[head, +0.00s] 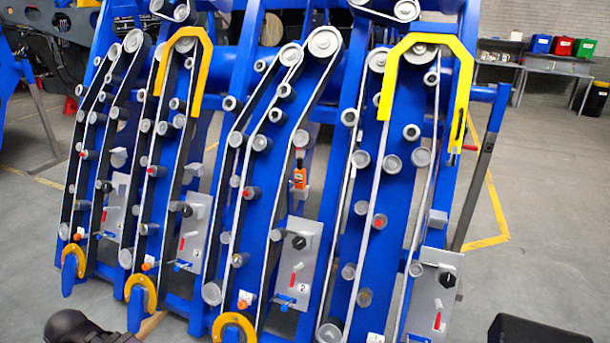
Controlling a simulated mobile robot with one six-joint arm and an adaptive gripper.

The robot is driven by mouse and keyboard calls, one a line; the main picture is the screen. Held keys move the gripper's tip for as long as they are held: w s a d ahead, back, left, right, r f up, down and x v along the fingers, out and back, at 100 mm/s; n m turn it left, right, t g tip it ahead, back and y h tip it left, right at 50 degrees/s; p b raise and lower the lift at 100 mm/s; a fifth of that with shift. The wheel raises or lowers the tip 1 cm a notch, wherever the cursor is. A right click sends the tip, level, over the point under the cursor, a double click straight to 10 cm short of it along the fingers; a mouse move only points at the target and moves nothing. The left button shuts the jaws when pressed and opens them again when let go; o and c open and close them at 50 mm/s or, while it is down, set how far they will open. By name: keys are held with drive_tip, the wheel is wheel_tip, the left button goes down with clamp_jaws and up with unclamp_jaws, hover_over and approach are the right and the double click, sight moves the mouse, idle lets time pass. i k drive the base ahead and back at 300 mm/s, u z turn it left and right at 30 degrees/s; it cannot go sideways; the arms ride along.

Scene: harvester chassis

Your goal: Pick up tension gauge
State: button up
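A small orange and black device (299,176), which looks like the tension gauge, stands upright on a small grey bracket (301,193) between two belt rows of the blue chassis (265,215). It is small in the picture, and its details cannot be read. A black rounded part of my arm shows at the bottom left edge, well below and left of the device. My gripper's fingers are not in view.
Belts and rollers cover the chassis. Yellow guards (428,42) top some rows. Grey panels (297,262) with black knobs and red levers sit low between them. Behind at right, a grey bench (560,66) holds blue, red and green bins. Grey floor (545,200) is open at right.

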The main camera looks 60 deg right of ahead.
sight(299, 173)
drive_tip(key=z, duration=0.45)
drive_tip(key=i, duration=0.5)
drive_tip(key=z, duration=0.75)
drive_tip(key=i, duration=0.6)
drive_tip(key=z, duration=0.4)
